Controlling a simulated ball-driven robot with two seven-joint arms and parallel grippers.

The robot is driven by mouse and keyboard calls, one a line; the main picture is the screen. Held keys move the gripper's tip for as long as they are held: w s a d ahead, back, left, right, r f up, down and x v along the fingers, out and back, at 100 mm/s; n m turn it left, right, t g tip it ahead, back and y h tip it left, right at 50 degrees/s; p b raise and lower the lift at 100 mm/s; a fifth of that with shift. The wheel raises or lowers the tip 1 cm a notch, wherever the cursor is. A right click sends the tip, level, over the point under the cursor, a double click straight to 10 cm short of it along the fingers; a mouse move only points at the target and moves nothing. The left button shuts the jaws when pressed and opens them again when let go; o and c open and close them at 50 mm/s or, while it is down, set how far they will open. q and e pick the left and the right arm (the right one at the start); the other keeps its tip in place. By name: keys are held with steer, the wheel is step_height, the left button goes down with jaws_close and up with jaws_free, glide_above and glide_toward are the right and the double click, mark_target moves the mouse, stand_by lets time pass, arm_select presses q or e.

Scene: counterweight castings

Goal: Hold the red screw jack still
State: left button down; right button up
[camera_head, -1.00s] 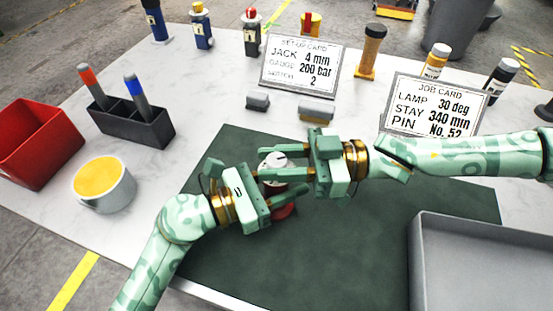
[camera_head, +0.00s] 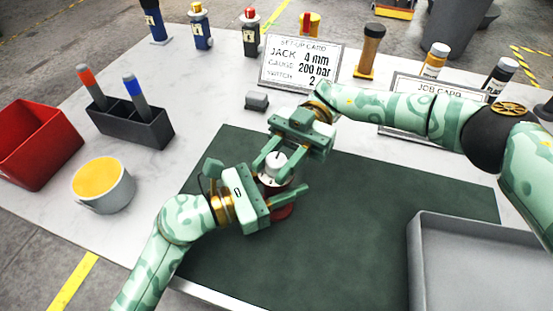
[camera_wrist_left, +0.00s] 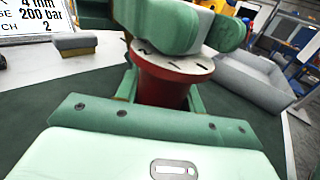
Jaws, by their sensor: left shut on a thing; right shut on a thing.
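The red screw jack (camera_head: 281,212) stands upright on the dark green mat (camera_head: 350,240). It has a pale round top (camera_head: 275,161). Its red body and grey marked disc also show in the left wrist view (camera_wrist_left: 162,88). My left gripper (camera_head: 284,188) is shut around the jack's body, from the left. My right gripper (camera_head: 275,166) is above it, its fingers on either side of the pale top and shut on it. In the left wrist view the right gripper's green fingers hide the jack's top.
The setup card (camera_head: 300,62) reads jack 4 mm, gauge 200 bar, switch 2. My right arm partly covers the job card (camera_head: 440,88). A grey tray (camera_head: 480,225) is at right; a red bin (camera_head: 40,145), cup (camera_head: 105,190) and pen holder (camera_head: 130,122) at left.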

mark_target(277, 159)
steer(key=shift+r+n+g+h, duration=0.2)
steer(key=shift+n+g+h, duration=0.8)
steer(key=shift+h, duration=0.6)
steer(key=shift+n, duration=0.3)
steer(key=shift+f+h, duration=0.2)
steer(key=shift+h, duration=0.3)
steer(key=o, duration=0.9)
steer(key=shift+o, duration=0.2)
steer(key=shift+r, duration=0.1)
step_height(277, 159, up, 10)
steer(key=shift+f, duration=0.1)
